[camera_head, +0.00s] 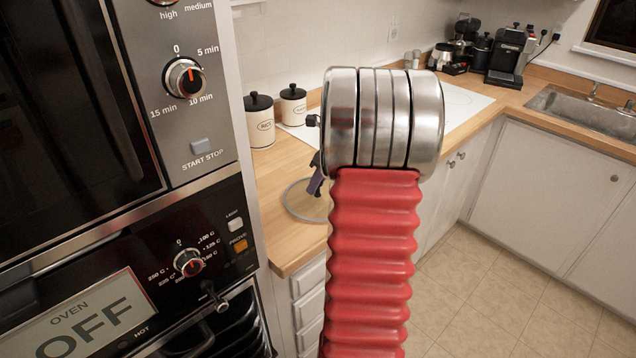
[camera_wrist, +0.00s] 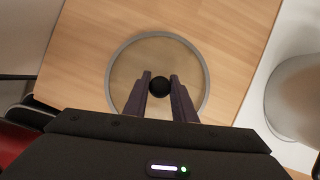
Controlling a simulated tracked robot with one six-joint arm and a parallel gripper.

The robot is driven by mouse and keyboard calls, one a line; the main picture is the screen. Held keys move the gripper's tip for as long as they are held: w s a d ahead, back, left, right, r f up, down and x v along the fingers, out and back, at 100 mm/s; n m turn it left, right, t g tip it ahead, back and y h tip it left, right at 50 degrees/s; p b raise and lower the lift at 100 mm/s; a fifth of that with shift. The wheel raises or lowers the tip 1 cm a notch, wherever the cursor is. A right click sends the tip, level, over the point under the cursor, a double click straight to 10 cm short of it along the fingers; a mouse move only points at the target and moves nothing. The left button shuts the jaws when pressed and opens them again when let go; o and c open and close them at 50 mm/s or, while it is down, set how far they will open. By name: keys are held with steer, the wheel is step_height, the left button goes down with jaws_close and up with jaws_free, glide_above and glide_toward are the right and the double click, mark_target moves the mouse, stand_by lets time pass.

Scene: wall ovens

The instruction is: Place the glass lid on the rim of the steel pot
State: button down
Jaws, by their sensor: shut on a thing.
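The glass lid (camera_wrist: 158,54) has a clear disc, a grey rim and a round black knob (camera_wrist: 160,88). In the head view the lid (camera_head: 299,201) appears at the counter's near left corner, partly behind my arm. My gripper (camera_wrist: 159,79) is shut on the knob, one dark finger on each side; it also shows in the head view (camera_head: 316,182). I cannot tell whether the lid touches the counter. A grey metallic round body (camera_wrist: 298,98), probably the steel pot, is cut off at the wrist view's right edge. My arm hides that area in the head view.
The wooden counter (camera_head: 275,172) ends at a front edge above drawers. Two cream canisters (camera_head: 260,128) stand behind, near the wall. A white cooktop (camera_head: 460,103) lies right of the lid. The oven column (camera_head: 215,175) stands close on the left.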

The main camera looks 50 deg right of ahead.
steer(key=shift+f, duration=0.2)
steer(key=c, duration=1.5)
jaws_free()
steer(key=shift+o, duration=0.2)
steer(key=v, duration=1.2)
steer(key=shift+o, duration=0.4)
